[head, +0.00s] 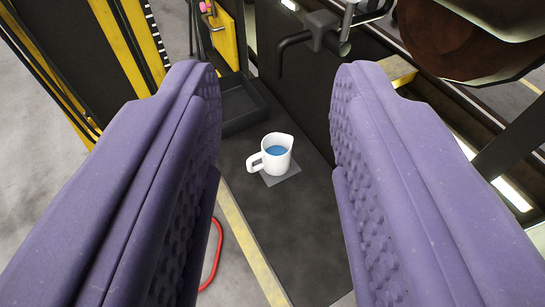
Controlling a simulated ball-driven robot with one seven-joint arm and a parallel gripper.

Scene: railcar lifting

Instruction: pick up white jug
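The white jug (272,155) stands upright on a small grey square mat (283,175) on a dark platform. It holds blue liquid, and its handle points to the left. My gripper (277,105) shows two large purple fingers with bumpy inner pads, spread wide apart. The jug appears in the gap between them, beyond the fingers and not touched by them. Nothing is held.
A dark open tray (242,103) sits behind the jug to the left. A dark wall with a pipe fitting (314,36) stands behind. A yellow stripe (249,247) marks the platform's left edge. A red hose (213,257) lies on the floor. Bare platform lies in front.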

